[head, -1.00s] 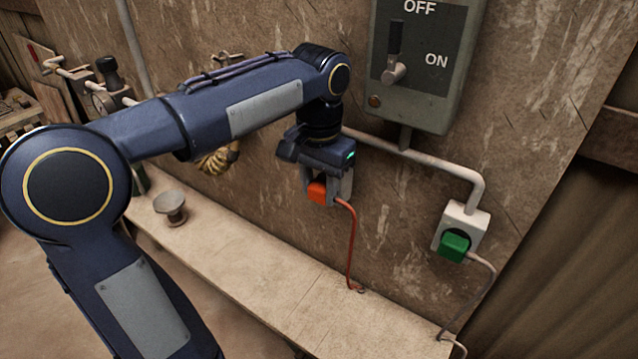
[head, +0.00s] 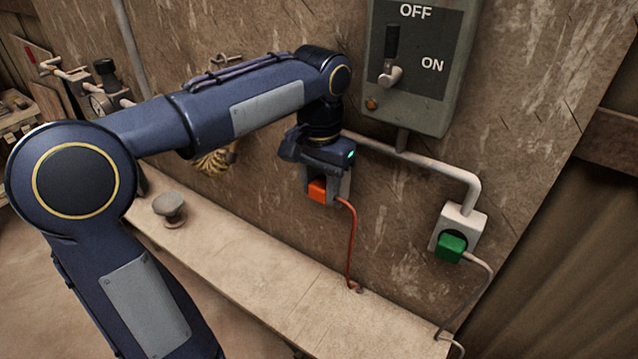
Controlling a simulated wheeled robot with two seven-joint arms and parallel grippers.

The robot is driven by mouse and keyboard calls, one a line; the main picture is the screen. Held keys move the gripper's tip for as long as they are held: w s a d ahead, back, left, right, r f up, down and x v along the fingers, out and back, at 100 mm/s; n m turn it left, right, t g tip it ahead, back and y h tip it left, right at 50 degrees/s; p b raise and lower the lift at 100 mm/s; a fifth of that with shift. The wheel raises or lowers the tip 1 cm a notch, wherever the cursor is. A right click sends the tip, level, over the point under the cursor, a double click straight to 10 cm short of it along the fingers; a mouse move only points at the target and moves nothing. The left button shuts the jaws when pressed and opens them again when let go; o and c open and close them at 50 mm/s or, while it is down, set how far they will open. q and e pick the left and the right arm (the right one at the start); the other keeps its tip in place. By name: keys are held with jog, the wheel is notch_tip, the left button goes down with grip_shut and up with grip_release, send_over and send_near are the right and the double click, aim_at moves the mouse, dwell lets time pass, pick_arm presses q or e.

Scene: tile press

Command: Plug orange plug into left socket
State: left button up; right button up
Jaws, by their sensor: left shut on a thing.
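The orange plug (head: 318,191) is between the fingers of my left gripper (head: 326,190), which is shut on it in front of the wall. A red cord (head: 352,245) hangs from the plug down to the bench. A green plug (head: 451,247) sits in the white right socket (head: 463,222). My right gripper is not in view.
A grey switch box (head: 432,110) with a lever and OFF and ON labels hangs above. A pipe (head: 430,163) runs below it to the right socket. A bench (head: 250,262) runs along the wall, with a small grey round-topped object (head: 169,206) on it.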

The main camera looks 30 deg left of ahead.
pick_arm(q)
jog(key=shift+s, duration=0.4)
dwell(0.4)
jog(key=shift+p, duration=0.35)
dwell(0.7)
jog(key=shift+w, duration=0.45)
dwell(0.5)
jog(key=o, duration=1.1)
jog(key=shift+c, duration=0.2)
notch_tip(320, 180, up, 8)
jog(key=shift+f, duration=0.1)
jog(key=s+d+f+n+t+h+b, duration=0.1)
jog(key=s+d+f+t+h, duration=0.1)
jog(key=s+f, duration=0.7)
jog(key=s+d+f+n+t+h+b, duration=0.1)
jog(key=s+d+f+t, duration=0.1)
jog(key=s+f, duration=0.7)
jog(key=shift+f+n+t+h, duration=0.2)
jog(key=shift+n+t+h, duration=0.2)
jog(key=shift+t, duration=0.4)
